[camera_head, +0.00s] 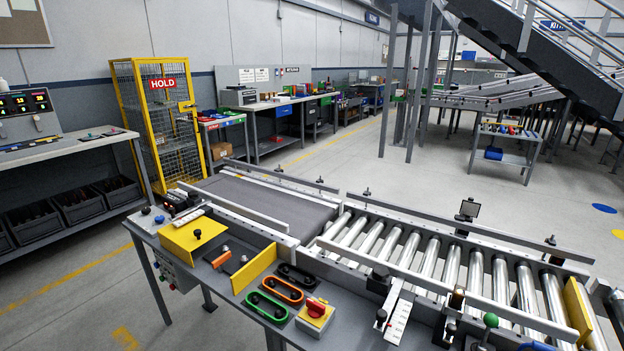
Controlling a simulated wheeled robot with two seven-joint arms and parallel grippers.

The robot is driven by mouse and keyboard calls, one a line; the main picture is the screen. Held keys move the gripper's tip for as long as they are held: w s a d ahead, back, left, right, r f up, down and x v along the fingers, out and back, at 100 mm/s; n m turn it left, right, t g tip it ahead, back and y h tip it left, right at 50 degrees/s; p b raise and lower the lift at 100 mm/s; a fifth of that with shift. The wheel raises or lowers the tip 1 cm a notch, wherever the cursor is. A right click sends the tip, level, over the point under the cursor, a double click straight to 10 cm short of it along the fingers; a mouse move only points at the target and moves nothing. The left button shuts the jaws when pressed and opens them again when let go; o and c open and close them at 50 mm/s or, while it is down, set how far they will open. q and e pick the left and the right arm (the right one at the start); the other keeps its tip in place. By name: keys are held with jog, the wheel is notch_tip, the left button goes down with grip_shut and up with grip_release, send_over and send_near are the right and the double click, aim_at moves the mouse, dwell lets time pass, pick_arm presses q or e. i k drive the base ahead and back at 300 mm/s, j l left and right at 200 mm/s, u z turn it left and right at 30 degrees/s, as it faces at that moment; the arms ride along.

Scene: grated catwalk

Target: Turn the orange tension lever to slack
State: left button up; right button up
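A small orange lever-like piece (222,258) shows on the grey side bench of the conveyor, between a yellow cover plate (193,238) with a black knob and an upright yellow plate (254,269). I take it for the tension lever. It is too small to tell its exact setting, and I cannot read any slack marking. Neither of my grippers can be made out in the head view.
Black, orange (282,289) and green (266,307) loops lie right of the upright plate, beside a yellow box with a red knob (316,307). The dark belt (255,197) and rollers (430,258) run behind. A white scale (398,316) stands further right.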

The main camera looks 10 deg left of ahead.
aim_at(217, 263)
jog(key=u, duration=1.35)
